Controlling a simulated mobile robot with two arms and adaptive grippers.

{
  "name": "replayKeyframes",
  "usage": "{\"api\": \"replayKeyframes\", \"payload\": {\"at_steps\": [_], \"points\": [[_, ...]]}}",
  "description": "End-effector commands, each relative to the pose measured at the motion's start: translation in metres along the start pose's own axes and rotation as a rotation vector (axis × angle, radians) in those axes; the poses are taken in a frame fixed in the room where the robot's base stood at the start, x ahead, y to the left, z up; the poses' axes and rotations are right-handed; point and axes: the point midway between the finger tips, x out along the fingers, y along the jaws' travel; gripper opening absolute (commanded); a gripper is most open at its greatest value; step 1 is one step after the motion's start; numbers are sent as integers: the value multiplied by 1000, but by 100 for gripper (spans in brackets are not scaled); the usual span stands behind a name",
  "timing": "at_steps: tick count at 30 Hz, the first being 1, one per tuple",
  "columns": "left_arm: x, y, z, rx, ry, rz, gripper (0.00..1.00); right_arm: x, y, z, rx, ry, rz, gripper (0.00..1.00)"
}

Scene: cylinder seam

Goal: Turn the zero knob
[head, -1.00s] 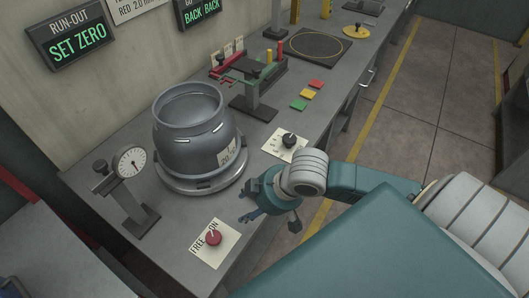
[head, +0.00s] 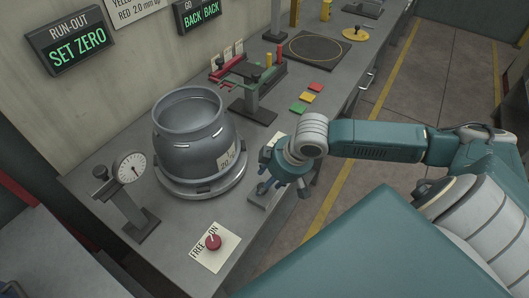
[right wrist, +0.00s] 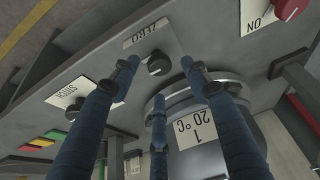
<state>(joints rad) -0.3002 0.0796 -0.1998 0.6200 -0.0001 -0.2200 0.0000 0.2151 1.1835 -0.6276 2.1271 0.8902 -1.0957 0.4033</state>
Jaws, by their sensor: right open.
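The zero knob (right wrist: 158,64) is a black round knob beside its white ZERO label (right wrist: 147,35) on the bench top in the right wrist view. My right gripper (right wrist: 158,76) is open. Its blue fingers reach toward the bench, and the knob shows between the two upper fingertips; I cannot tell whether they touch it. In the head view my right gripper (head: 267,184) hangs over the bench's front edge and hides the knob. A wall sign (head: 77,49) reads RUN-OUT, SET ZERO. A dial gauge (head: 130,168) stands at the left. My left gripper is not in view.
A grey cylinder (head: 190,135) stands on a round turntable (head: 205,188) close left of my gripper. A red knob (head: 213,242) sits on a FREE/ON plate at the front. Another black knob (right wrist: 73,112) is nearby. Open floor lies right of the bench.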

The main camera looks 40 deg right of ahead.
Motion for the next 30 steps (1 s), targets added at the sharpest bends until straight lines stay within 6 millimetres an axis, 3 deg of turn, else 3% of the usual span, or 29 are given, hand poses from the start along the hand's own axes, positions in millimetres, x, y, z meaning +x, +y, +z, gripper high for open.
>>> {"api": "replayKeyframes", "payload": {"at_steps": [6,17,24,30], "points": [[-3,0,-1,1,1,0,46,26,0,-1,0,1,-1,46],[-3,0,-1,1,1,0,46,32,0,0,-2,1,1,46],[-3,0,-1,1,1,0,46,32,0,0,-2,1,0,2],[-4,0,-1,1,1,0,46,31,0,-1,-8,3,-3,2]]}}
